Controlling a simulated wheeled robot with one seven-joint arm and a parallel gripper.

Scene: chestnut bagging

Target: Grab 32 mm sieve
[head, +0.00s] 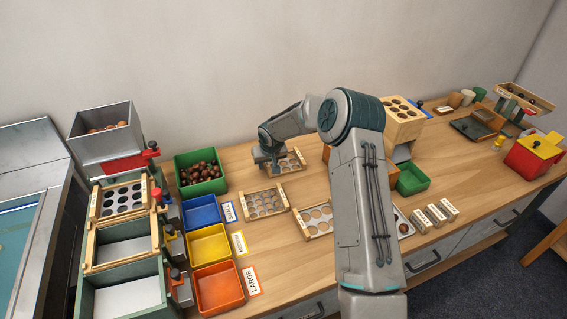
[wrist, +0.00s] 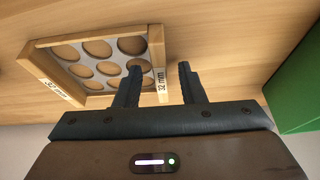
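The 32 mm sieve (wrist: 103,65) is a wooden frame around a plate with large round holes. It lies on the table in the wrist view, with "32 mm" labels on its frame. In the head view the sieve (head: 291,162) is at the back middle of the table, partly hidden by my gripper (head: 268,168). In the wrist view my gripper (wrist: 160,67) is open and empty. Its two fingers appear on either side of the labelled right rail of the frame. I cannot tell whether they touch it.
Two more sieves lie nearer, one (head: 265,203) in front and one (head: 316,219) right of it. A green bin (head: 203,187) of chestnuts stands left, above blue, yellow and orange trays. A wooden block with holes (head: 402,120) stands right. My arm hides part of the table.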

